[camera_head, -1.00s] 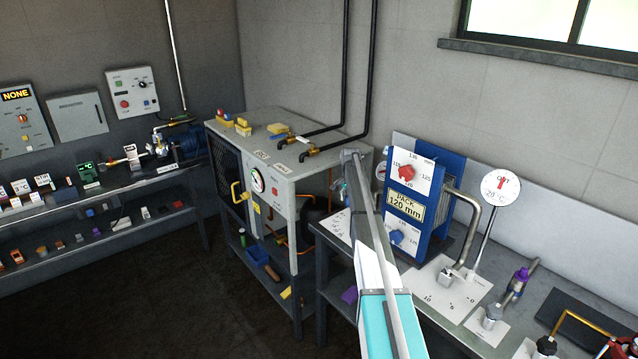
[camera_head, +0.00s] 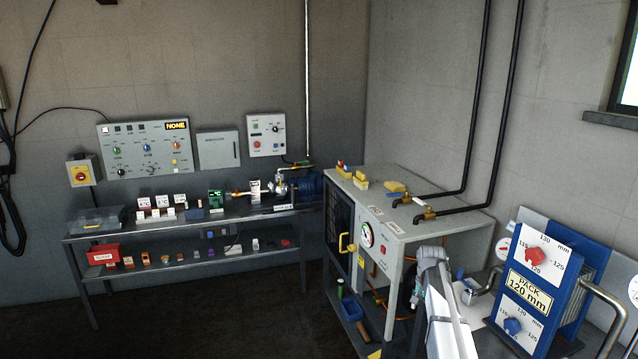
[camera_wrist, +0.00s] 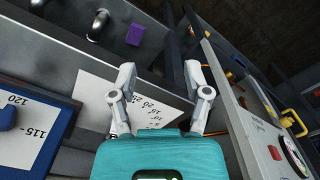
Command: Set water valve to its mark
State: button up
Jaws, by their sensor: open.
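My gripper (camera_wrist: 160,75) is open in the wrist view, with its two pale fingers apart and nothing seen between them. A white plate with a printed scale, 15 and 20 readable (camera_wrist: 100,108), lies behind the left finger. It may belong to the water valve, but no label names it. The same area is mostly hidden behind my arm in the head view, where part of a white plate (camera_head: 474,312) shows. The valve's handle and its mark cannot be made out.
The blue plate pack (camera_head: 538,285) with red and blue knobs stands at the right. A grey cabinet (camera_head: 395,245) with a gauge and a yellow handle (camera_head: 346,242) is left of my arm. A long bench (camera_head: 190,230) lines the back wall. The floor (camera_head: 230,310) is clear.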

jog(key=s+a+n, duration=0.3)
jog(key=s+a, duration=0.5)
jog(key=s, duration=0.5)
jog(key=s+a+n, duration=0.4)
jog(key=s+a, duration=0.3)
jog(key=s, duration=0.7)
jog(key=shift+s+a, duration=0.2)
jog(key=shift+a, duration=0.2)
jog(key=shift+d, duration=0.1)
